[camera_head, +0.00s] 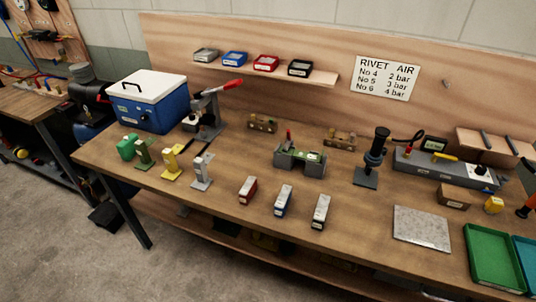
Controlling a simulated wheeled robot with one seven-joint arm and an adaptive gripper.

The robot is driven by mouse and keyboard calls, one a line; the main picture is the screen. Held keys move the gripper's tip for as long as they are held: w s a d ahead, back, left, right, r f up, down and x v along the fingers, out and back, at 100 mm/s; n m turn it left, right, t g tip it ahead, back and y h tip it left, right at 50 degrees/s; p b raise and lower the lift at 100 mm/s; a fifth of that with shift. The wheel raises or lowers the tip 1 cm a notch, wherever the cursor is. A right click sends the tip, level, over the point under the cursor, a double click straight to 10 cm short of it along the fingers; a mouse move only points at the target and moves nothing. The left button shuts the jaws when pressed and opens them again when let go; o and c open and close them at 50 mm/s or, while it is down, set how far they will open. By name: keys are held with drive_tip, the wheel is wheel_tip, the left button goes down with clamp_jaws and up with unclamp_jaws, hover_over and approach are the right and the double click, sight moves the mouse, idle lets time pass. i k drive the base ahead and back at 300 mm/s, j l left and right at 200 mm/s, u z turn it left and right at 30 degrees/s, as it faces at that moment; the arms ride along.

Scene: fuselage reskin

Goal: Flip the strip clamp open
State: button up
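The picture is too small to tell whether the clamp is open or shut. My gripper and arm are not in view.
A lever press with a red handle (233,84) stands left, beside a blue cooler (160,111). Several small coloured tools stand front left. Red, blue and white blocks (320,212) lie before the fixture. A black stand (366,178) is to its right.

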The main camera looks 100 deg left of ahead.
sight(286, 149)
drive_tip(key=u, duration=2.25)
drive_tip(key=i+u, duration=0.7)
drive_tip(key=k+j, duration=0.1)
drive_tip(key=j, duration=0.4)
drive_tip(key=k, duration=0.05)
